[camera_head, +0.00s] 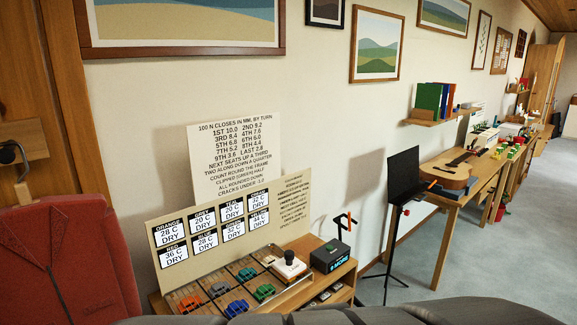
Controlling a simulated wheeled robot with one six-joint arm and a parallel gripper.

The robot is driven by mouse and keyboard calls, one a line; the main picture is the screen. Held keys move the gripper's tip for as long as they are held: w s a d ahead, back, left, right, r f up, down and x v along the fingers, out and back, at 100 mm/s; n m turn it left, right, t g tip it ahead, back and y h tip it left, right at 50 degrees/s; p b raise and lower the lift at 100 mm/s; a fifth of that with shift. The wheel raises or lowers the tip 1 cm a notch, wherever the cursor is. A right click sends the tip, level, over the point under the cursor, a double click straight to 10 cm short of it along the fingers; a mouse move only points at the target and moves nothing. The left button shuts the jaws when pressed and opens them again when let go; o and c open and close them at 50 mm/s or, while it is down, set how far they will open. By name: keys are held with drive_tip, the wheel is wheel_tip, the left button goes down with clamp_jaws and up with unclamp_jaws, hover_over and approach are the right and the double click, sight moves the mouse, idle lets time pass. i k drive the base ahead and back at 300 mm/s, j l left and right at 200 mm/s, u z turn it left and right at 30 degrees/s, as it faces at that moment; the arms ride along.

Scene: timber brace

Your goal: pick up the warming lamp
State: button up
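I cannot surely pick out the warming lamp. A small dark knob-shaped thing on a pale base (289,263) stands at the right end of a low wooden bench (297,299). Beside it is a black box (329,257) with a light-lettered label, partly legible as "MORE". A thin black and orange upright piece (343,226) shows just above and behind the box. Any of these may or may not be the lamp. My gripper is not in view.
A black music stand (402,180) and a guitar (446,176) on a table are right. Carpet (510,240) is clear.

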sight(290, 266)
drive_tip(key=k, duration=0.35)
drive_tip(key=i+z, duration=0.2)
drive_tip(key=k+l+u, duration=0.1)
drive_tip(key=k+j+u, duration=0.15)
drive_tip(key=u, duration=0.5)
drive_tip(key=i+l+u, duration=0.4)
drive_tip(key=l, duration=0.25)
drive_tip(key=i+l+u, duration=0.15)
drive_tip(key=l, duration=0.25)
drive_tip(key=i+l+u, duration=0.2)
drive_tip(key=l, duration=0.2)
